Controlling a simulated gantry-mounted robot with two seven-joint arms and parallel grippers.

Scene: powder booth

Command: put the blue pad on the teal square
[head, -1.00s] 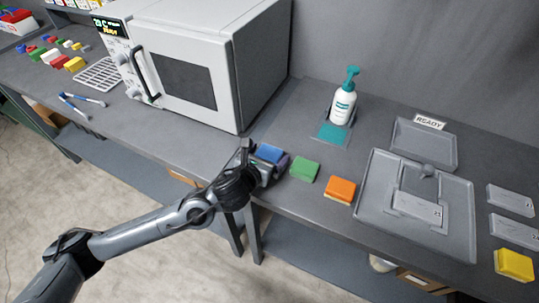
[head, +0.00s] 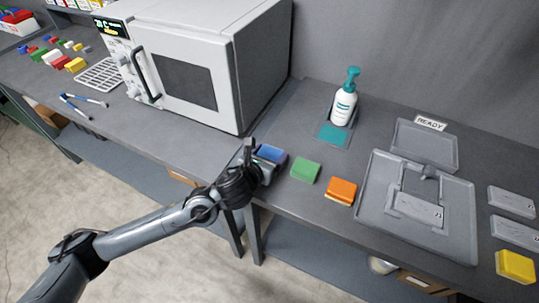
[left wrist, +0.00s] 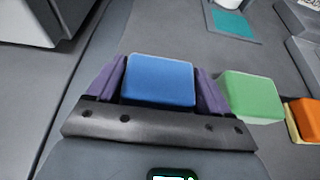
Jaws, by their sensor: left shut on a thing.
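The blue pad (head: 270,154) is between the fingers of my left gripper (head: 266,163), at the front edge of the bench. In the left wrist view the blue pad (left wrist: 160,80) sits between the two purple fingers of the left gripper (left wrist: 158,88), which is shut on it. I cannot tell whether the pad touches the bench. The teal square (head: 333,134) lies flat on the bench behind and to the right, just in front of a white pump bottle. It also shows in the left wrist view (left wrist: 232,24). My right gripper is out of view.
A green pad (head: 305,170) and an orange pad (head: 341,191) lie to the right of the gripper. The pump bottle (head: 343,106) stands at the square's back edge. A large white oven (head: 205,60) stands to the left. A grey tray (head: 450,220) lies at right.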

